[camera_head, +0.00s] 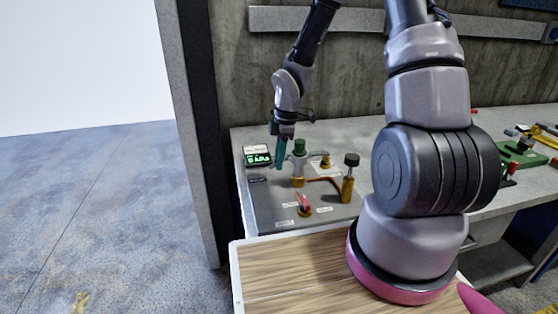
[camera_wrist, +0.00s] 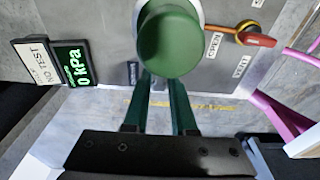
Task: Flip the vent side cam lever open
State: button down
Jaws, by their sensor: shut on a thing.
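A green-capped fitting (camera_head: 299,150) stands upright on the grey panel. Its round green cap (camera_wrist: 170,38) fills the top middle of the wrist view. My gripper (camera_head: 280,152) comes down on the left side of the fitting in the head view. In the wrist view its two dark green fingers (camera_wrist: 160,82) reach up to the cap's lower edge, close together. They are shut on a part hidden under or behind the cap. I cannot make out a cam lever there. A red-orange handle on a yellow hub (camera_wrist: 254,36) lies to the right, near OPEN and VENT labels.
A display reading 0 kPa (camera_wrist: 70,63) sits beside a NO TEST sign (camera_wrist: 36,60). In the head view a black-topped yellow post (camera_head: 348,178) and the red handle (camera_head: 304,204) stand close by. A wood-topped surface (camera_head: 290,268) lies in front.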

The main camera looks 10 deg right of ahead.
jog(key=shift+d+r+y, duration=0.1)
jog(key=shift+r+y, duration=0.2)
jog(key=shift+y, duration=0.75)
jog(key=shift+d+r+y, duration=0.1)
jog(key=shift+r+y, duration=0.15)
jog(key=shift+y, duration=1.1)
jog(key=c, duration=0.9)
grip_release()
jog(key=shift+r, duration=0.15)
jog(key=v, duration=1)
jog(key=shift+d+r, duration=0.15)
jog(key=shift+r, duration=0.1)
